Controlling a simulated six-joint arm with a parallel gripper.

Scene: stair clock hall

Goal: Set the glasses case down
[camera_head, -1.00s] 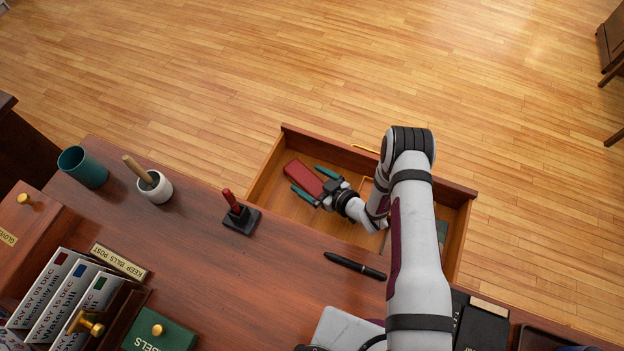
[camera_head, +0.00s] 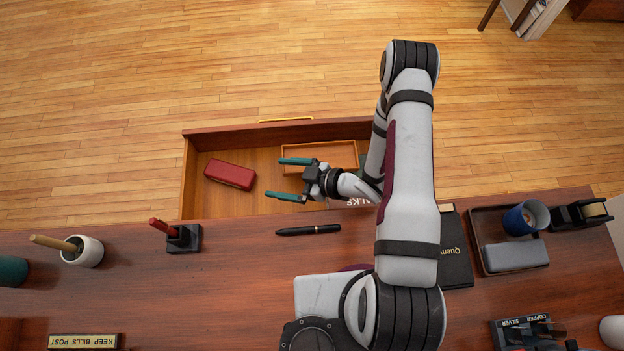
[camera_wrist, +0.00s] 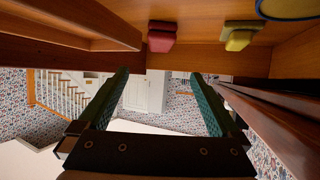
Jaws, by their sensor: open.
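The red glasses case (camera_head: 230,174) lies in the left part of the open drawer (camera_head: 205,208), apart from the drawer's walls. It also shows at the top of the wrist view (camera_wrist: 162,36). My gripper (camera_head: 290,179) is open and empty, over the drawer to the right of the case. Its teal fingers point left toward the case, with a clear gap between. In the wrist view the open fingers (camera_wrist: 160,77) have nothing between them.
An orange-brown tray (camera_head: 318,147) sits in the drawer behind my gripper. A black pen (camera_head: 308,230) and a red-handled stamp (camera_head: 176,236) lie on the desk near the drawer. A tray at right holds a blue cup (camera_head: 526,218) and a grey case (camera_head: 516,256). A yellow object (camera_wrist: 240,36) shows in the wrist view.

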